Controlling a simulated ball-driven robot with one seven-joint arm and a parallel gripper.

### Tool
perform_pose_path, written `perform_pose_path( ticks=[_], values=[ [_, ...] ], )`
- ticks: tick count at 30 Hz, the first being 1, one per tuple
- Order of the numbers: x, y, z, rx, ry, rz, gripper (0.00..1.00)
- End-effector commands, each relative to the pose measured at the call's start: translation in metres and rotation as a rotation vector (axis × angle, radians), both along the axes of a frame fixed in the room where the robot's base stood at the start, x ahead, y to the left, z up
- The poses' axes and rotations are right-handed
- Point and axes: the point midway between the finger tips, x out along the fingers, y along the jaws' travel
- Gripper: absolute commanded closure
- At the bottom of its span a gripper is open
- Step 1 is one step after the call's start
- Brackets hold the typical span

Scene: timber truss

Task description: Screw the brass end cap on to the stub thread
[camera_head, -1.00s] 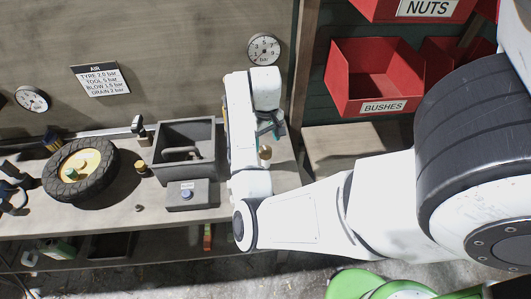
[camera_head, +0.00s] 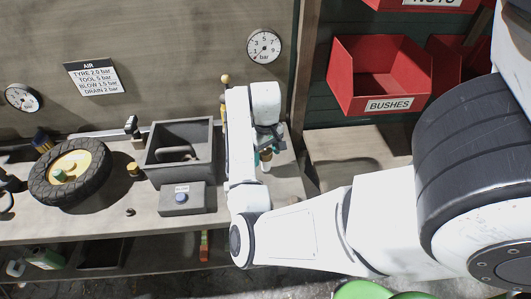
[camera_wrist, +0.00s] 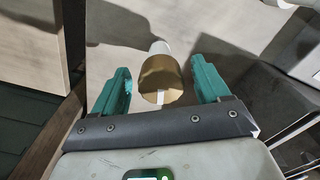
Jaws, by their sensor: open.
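The brass end cap (camera_wrist: 161,80) is a short gold cylinder with a white mark on its near rim. In the wrist view it lies between the two teal fingers of my gripper (camera_wrist: 160,70), with a gap on each side. My gripper is open. A white cylinder (camera_wrist: 160,47) shows directly beyond the cap, in line with it. I cannot tell whether the two are threaded together. In the head view my gripper (camera_head: 268,148) is over the right end of the bench, its fingers partly covering the brass piece. No bare thread shows.
A grey open box (camera_head: 181,134) and a grey button box (camera_head: 181,199) stand left of my arm. A tyre (camera_head: 70,173) lies further left. A red bushes bin (camera_head: 380,75) is at the right. A wooden post (camera_head: 303,100) stands close beside the gripper.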

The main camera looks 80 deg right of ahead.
Motion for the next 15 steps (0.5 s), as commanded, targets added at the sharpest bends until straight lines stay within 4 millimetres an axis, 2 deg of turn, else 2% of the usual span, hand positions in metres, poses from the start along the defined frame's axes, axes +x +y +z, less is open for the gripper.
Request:
perform_pose_path(
  ticks=[5, 14, 15],
  values=[
    [-0.0024, 0.0000, 0.0088, 0.001, 0.007, 0.178, 0.25],
    [-0.0028, 0.0003, 0.0082, 0.003, 0.005, 0.569, 0.25],
    [-0.0026, -0.0001, 0.0021, 0.002, 0.003, 0.630, 0.25]
  ],
)
